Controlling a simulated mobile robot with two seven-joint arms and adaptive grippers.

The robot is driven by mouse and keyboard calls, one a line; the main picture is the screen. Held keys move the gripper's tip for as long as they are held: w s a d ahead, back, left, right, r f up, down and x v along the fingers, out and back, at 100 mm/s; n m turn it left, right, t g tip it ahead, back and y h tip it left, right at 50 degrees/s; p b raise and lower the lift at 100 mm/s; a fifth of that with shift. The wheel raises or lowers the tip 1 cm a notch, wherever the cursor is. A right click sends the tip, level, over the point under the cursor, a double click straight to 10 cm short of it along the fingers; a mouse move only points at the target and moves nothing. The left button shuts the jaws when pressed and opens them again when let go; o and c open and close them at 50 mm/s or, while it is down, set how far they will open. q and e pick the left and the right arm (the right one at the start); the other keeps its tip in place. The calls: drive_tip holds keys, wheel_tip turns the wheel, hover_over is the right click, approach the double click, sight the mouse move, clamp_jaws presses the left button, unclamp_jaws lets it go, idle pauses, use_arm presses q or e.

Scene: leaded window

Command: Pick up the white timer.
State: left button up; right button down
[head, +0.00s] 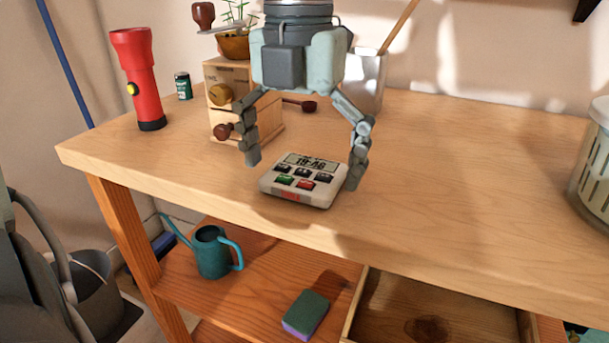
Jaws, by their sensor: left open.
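The white timer (303,181) lies on the wooden tabletop near its front edge, with its display and several coloured buttons facing up. My left gripper (303,171) comes down from above, with its fingers spread wide. One finger is at the timer's left side and the other at its right side, with the tips close to the tabletop. I cannot tell whether either finger touches the timer. My right gripper is not in view.
A small wooden drawer box (227,104) stands behind the gripper, with a potted plant (233,45) on top. A red flashlight (140,80) stands at the left. A slotted container (594,170) is at the right edge. The tabletop right of the timer is clear.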

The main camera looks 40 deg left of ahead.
sight(301, 172)
use_arm(q)
drive_tip(key=c, duration=1.2)
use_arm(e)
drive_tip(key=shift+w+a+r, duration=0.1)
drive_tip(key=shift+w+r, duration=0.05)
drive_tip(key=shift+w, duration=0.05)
use_arm(q)
drive_tip(key=shift+r, duration=0.1)
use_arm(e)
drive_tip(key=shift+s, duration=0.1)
use_arm(q)
drive_tip(key=shift+r, duration=0.5)
wheel_tip(301, 172, up, 3)
drive_tip(key=shift+w+f, duration=0.1)
drive_tip(key=s+a+r, duration=0.1)
drive_tip(key=s+r, duration=0.6)
drive_tip(key=s, duration=0.4)
drive_tip(key=shift+s+a, duration=0.4)
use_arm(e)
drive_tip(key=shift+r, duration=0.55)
